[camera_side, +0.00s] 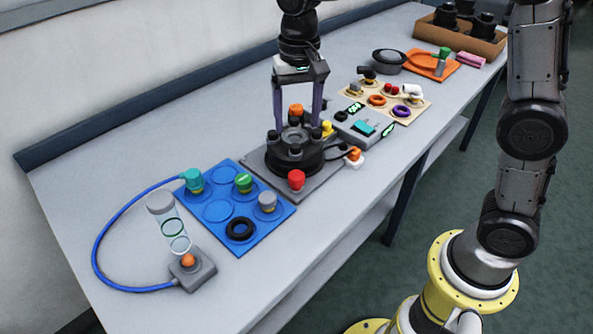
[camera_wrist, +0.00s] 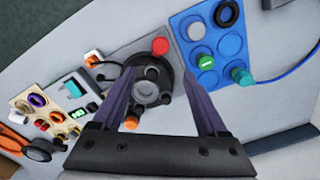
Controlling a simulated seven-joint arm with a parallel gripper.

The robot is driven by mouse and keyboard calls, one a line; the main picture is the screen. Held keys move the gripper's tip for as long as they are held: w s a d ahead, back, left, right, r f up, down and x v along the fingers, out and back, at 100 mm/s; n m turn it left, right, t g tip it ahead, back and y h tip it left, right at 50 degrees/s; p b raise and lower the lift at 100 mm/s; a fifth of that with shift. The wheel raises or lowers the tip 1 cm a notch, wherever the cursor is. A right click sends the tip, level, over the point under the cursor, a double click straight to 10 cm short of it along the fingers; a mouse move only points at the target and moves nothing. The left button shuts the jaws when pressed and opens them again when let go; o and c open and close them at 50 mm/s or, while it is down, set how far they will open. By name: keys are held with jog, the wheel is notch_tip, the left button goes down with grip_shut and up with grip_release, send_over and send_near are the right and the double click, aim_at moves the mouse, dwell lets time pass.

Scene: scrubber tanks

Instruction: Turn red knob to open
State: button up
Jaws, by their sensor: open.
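The red knob (camera_side: 296,179) stands at the front corner of the grey plate, beside the black round base. It also shows in the wrist view (camera_wrist: 160,45), above the black base. The black round base (camera_side: 283,158) carries several small knobs, with an orange knob (camera_side: 297,110) at its back and a yellow one (camera_side: 326,128) at its right. My gripper (camera_side: 298,122) is open, its two purple fingers pointing down over the black base. In the wrist view the fingers (camera_wrist: 162,92) spread either side of the base, and the red knob lies beyond them. Nothing is between the fingertips that I can see held.
A blue tray (camera_side: 200,226) with coloured caps stands left of the plate. A grey box (camera_side: 362,128) and a beige board (camera_side: 418,105) stand to the right. The table's front strip is clear.

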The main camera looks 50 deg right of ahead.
aim_at(297, 174)
jog(key=f, duration=1.4)
jog(key=shift+a+f, duration=0.2)
jog(key=shift+f, duration=0.1)
grip_shut()
jog(key=shift+n, duration=0.4)
jog(key=n, duration=1.3)
jog(key=shift+d, duration=0.1)
jog(key=shift+n, duration=0.3)
